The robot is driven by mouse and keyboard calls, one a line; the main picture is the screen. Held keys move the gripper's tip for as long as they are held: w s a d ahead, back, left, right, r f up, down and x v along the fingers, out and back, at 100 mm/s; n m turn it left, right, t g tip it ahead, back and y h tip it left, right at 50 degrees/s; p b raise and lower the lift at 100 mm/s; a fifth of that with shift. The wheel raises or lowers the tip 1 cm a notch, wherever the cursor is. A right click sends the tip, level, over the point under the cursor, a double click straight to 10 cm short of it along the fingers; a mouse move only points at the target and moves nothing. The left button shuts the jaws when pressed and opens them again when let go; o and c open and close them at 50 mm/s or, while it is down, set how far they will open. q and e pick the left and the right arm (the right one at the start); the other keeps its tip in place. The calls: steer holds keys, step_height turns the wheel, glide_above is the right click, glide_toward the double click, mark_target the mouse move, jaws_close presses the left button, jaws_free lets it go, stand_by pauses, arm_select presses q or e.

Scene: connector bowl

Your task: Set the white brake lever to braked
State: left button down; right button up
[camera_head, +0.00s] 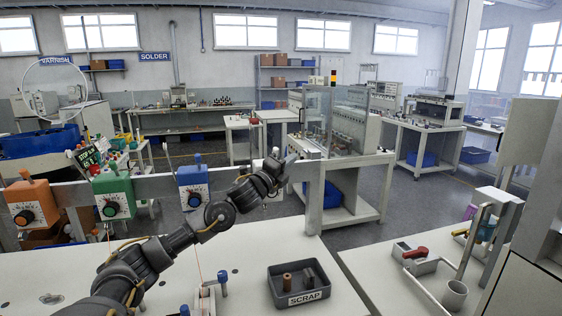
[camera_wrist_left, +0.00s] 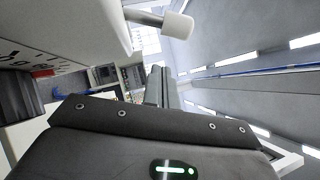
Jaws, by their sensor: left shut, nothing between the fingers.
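A white-bodied unit with dark markings (camera_wrist_left: 60,25) fills the upper left of the left wrist view. A metal rod sticks out of it and ends in the white knob of the brake lever (camera_wrist_left: 177,25). In the head view the lever seems to show as a small pale tip (camera_head: 275,152) just above my left wrist; the unit is mostly hidden behind my arm. My left gripper (camera_head: 291,159) is shut and empty, at the rail's height. In the left wrist view its closed fingers (camera_wrist_left: 160,82) point past the knob, apart from it in the picture. Whether they touch cannot be told.
Orange (camera_head: 32,203), green (camera_head: 113,193) and blue (camera_head: 194,187) units hang on the grey rail (camera_head: 150,187) to the left. A dark scrap tray (camera_head: 312,294) holds small parts on the white table.

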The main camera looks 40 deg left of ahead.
arm_select(q)
steer(key=a, duration=0.1)
steer(key=s+a, duration=0.1)
steer(key=a+p, duration=0.1)
steer(key=shift+s+r, duration=0.35)
steer(key=shift+r, duration=0.05)
steer(key=shift+s+a, duration=0.1)
steer(key=shift+a, duration=0.05)
